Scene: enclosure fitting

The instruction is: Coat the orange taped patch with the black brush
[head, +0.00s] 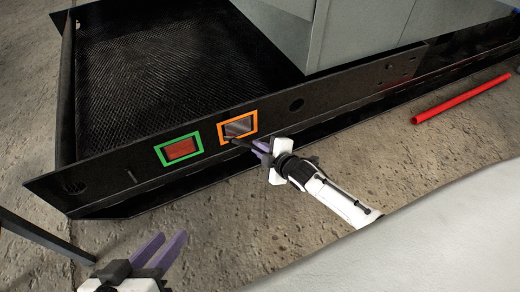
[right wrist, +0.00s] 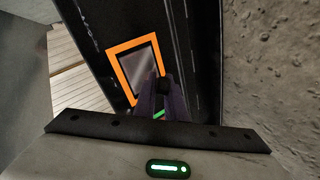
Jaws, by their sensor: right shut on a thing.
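The orange taped patch (head: 239,126) is on the side of the black rail. Inside its orange tape the surface is mostly silver-grey, with a small reddish area at the lower left in the head view. The right wrist view also shows the patch (right wrist: 136,68), silver-grey inside. My right gripper (head: 262,150) is shut on the black brush (head: 240,142), whose tip is at the lower edge of the patch. Whether the tip touches cannot be told. The brush's dark end (right wrist: 163,85) shows between the fingers in the right wrist view. My left gripper (head: 157,250) is open and empty, low over the floor.
A green taped patch (head: 180,149), red inside, is left of the orange one on the same black rail (head: 110,178). A grey cabinet (head: 365,30) stands behind the rail. A red rod (head: 460,99) lies on the concrete floor at right. The floor in front is mostly clear.

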